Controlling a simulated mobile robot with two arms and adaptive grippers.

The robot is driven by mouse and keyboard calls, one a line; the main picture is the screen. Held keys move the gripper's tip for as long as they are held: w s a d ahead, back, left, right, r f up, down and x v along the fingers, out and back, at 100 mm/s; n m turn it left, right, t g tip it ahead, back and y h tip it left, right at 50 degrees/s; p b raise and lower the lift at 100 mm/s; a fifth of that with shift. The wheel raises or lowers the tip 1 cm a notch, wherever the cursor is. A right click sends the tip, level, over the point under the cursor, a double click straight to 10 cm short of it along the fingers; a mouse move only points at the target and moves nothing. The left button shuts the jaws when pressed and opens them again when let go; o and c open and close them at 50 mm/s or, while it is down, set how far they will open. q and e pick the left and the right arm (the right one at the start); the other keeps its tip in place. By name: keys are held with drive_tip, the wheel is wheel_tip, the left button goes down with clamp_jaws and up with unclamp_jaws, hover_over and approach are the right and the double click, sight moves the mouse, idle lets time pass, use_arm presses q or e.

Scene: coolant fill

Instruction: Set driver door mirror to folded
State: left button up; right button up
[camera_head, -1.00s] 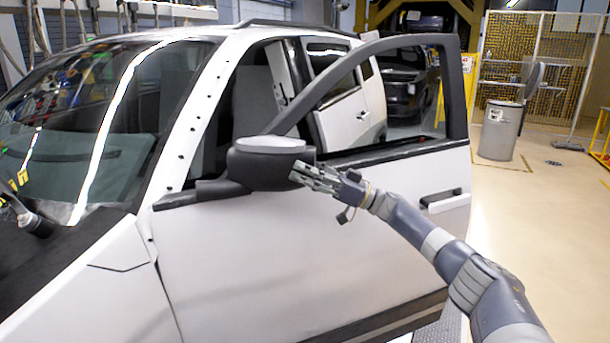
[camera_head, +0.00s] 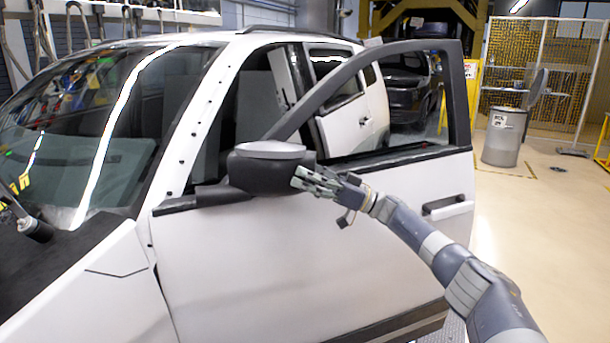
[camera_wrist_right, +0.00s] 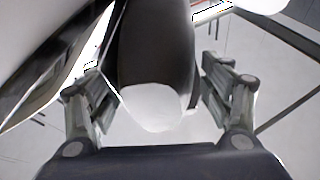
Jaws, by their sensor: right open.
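The driver door mirror (camera_head: 268,170) has a dark housing with a grey cap. It juts out from the front corner of the white driver door (camera_head: 250,265), not lying flat along the window. My right gripper (camera_head: 308,181) is open at the mirror's outer end. In the right wrist view the mirror (camera_wrist_right: 155,60) reaches in between the two spread fingers of the right gripper (camera_wrist_right: 160,95), with gaps visible on both sides. I cannot tell from the head view whether the fingers touch it. My left gripper is not seen.
The driver door stands ajar, with its window frame (camera_head: 462,95) sticking out beside the car body.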

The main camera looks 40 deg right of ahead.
drive_tip(key=v, duration=1.2)
drive_tip(key=shift+f, duration=0.1)
